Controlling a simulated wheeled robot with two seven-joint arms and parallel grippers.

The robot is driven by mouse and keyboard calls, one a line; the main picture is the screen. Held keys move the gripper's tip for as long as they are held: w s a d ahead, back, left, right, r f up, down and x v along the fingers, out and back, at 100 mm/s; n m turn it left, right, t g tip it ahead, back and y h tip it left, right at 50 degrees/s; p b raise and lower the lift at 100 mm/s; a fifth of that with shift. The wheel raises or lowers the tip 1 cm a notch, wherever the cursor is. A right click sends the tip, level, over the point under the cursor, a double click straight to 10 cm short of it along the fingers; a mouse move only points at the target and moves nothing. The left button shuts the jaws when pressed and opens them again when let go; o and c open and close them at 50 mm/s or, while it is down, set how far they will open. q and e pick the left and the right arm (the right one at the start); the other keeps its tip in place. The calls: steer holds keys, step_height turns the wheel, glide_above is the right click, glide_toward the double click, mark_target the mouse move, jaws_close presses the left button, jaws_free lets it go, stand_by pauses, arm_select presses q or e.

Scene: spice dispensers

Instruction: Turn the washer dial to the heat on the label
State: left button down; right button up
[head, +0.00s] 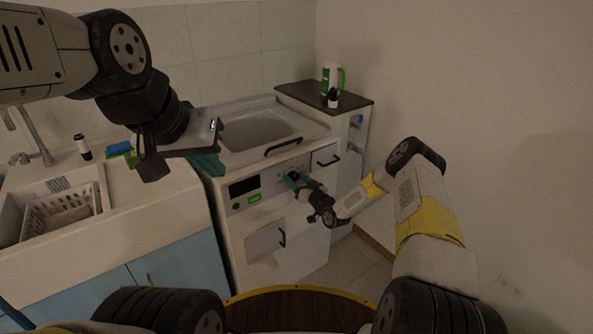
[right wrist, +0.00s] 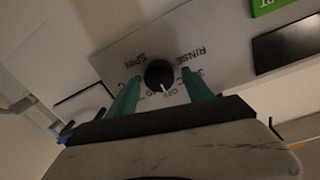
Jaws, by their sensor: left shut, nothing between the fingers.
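The washer (head: 262,240) stands in the middle of the head view with its control panel facing me. Its round black dial (right wrist: 158,73) shows in the right wrist view. The dial's white pointer line points down, close to the OFF mark. RINSE, SPIN and partly covered numbers are printed around it. My right gripper (head: 291,178) is at the panel; in the right wrist view its teal fingers (right wrist: 160,95) are open, one on each side of the dial, with gaps visible. My left gripper (head: 208,163) is shut and empty above the washer's left side. I cannot read a heat label.
A basket (head: 62,214) with a small printed patch sits in the sink at left. A cabinet (head: 322,96) with a green-handled container (head: 331,78) stands at right. The floor at right is free.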

jaws_close()
steer(key=n, duration=0.4)
steer(key=shift+a+n, duration=0.1)
steer(key=shift+n, duration=0.3)
steer(key=n, duration=0.5)
steer(key=shift+f+y, duration=0.15)
steer(key=shift+y, duration=0.25)
steer(key=shift+s, duration=0.1)
steer(key=shift+o, duration=0.9)
jaws_free()
